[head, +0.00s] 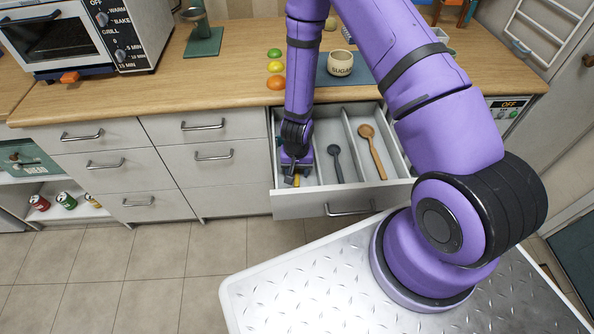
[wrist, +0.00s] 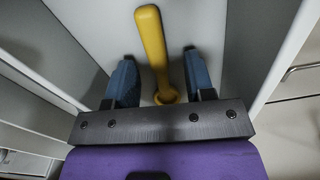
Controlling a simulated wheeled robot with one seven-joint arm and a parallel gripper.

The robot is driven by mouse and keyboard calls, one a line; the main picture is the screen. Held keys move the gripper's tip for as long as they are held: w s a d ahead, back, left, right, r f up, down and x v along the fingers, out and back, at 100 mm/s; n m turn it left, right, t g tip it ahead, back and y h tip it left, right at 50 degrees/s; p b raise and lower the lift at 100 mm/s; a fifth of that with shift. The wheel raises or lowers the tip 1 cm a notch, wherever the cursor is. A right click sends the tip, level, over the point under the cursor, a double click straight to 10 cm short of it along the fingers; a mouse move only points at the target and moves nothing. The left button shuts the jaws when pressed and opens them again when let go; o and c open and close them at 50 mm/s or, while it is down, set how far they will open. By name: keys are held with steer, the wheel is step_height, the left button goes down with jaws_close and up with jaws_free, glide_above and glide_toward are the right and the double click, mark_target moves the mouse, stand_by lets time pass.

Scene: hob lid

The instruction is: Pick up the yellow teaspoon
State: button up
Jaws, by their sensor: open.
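The yellow teaspoon (wrist: 153,50) lies in the left compartment of the open drawer (head: 307,202). In the wrist view its handle runs up the picture and its lower end sits between the two blue fingers of my gripper (wrist: 160,84). The fingers stand apart on either side of the spoon with gaps, and do not touch it. In the head view my gripper (head: 295,172) reaches down into the left compartment, and only a small yellow bit of the teaspoon (head: 297,181) shows below it.
A dark spoon (head: 336,163) lies in the middle compartment and a wooden spoon (head: 373,150) in the right one. Drawer walls rise close on both sides of my gripper.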

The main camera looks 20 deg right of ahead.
steer(key=shift+c, duration=0.5)
jaws_close()
steer(key=shift+r, duration=0.1)
